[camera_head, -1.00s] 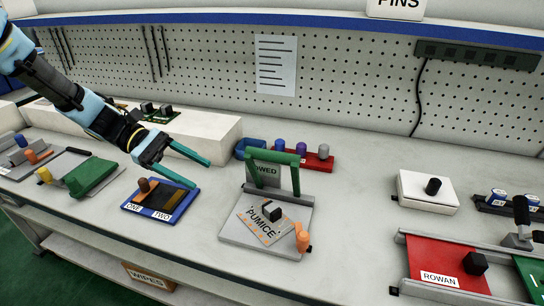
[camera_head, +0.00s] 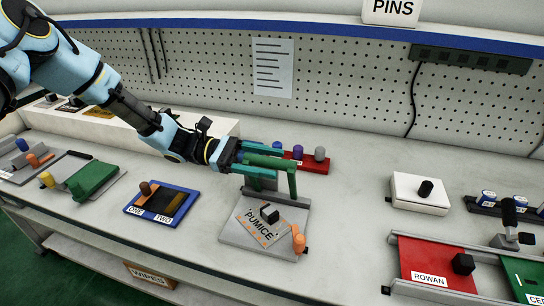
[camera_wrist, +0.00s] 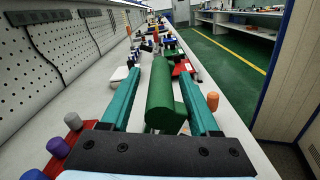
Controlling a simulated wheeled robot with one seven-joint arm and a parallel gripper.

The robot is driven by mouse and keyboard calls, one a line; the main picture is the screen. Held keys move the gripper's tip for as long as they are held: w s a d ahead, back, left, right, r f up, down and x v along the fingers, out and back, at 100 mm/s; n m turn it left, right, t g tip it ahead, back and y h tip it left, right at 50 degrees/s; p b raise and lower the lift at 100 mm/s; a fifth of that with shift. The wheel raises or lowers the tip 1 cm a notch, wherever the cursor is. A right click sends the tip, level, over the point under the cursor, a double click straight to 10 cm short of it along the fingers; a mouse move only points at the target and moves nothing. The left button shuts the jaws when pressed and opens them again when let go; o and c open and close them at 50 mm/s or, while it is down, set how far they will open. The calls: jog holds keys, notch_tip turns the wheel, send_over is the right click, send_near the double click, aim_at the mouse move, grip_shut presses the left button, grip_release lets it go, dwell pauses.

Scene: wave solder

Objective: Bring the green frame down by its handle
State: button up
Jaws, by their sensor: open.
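The green frame (camera_head: 292,183) stands upright at the back of a grey fixture (camera_head: 235,233). Its top bar is a green handle (camera_wrist: 160,95). My gripper (camera_head: 277,162) has come in from the left at the height of the handle. In the wrist view my gripper (camera_wrist: 157,76) is open, with one teal finger on each side of the handle and visible gaps between. A plate marked PUMICE (camera_head: 258,226) with a black knob lies on the fixture in front of the frame. My fingers hide part of the frame in the head view.
An orange peg (camera_head: 299,240) stands at the fixture's front right. A red rack (camera_head: 314,165) with coloured pegs is just behind the frame. A blue tray (camera_head: 150,212) lies to the left and a white box (camera_head: 426,192) to the right. The bench between fixture and box is clear.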

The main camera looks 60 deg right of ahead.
jog(key=shift+s+d, duration=0.2)
jog(key=shift+s, duration=0.35)
grip_shut()
jog(key=shift+w+r, duration=0.1)
